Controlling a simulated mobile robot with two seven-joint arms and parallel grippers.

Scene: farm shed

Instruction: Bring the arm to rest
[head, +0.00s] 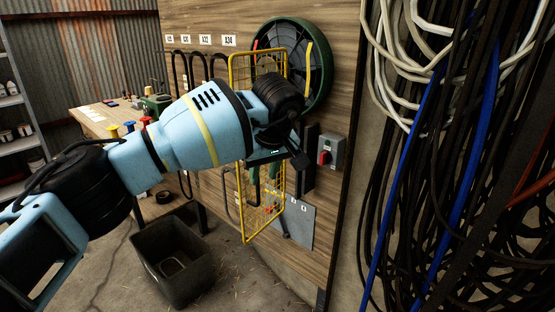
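My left arm (200,130), light blue with black joints, reaches in from the left and across the middle of the head view. My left gripper (292,148) is dark and sits at the end of it, in front of the wooden wall panel. It is seen from behind and the side, and its fingers blend with dark things behind, so I cannot tell whether it is open or shut. No held object can be made out. My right arm and gripper do not show.
A yellow wire rack (247,222) and a grey switch box (331,151) with a red switch are close to the gripper. A green round reel (318,62) is above. Hanging cables (450,180) fill the right. A dark bin (172,262) stands below; a workbench (92,121) is behind.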

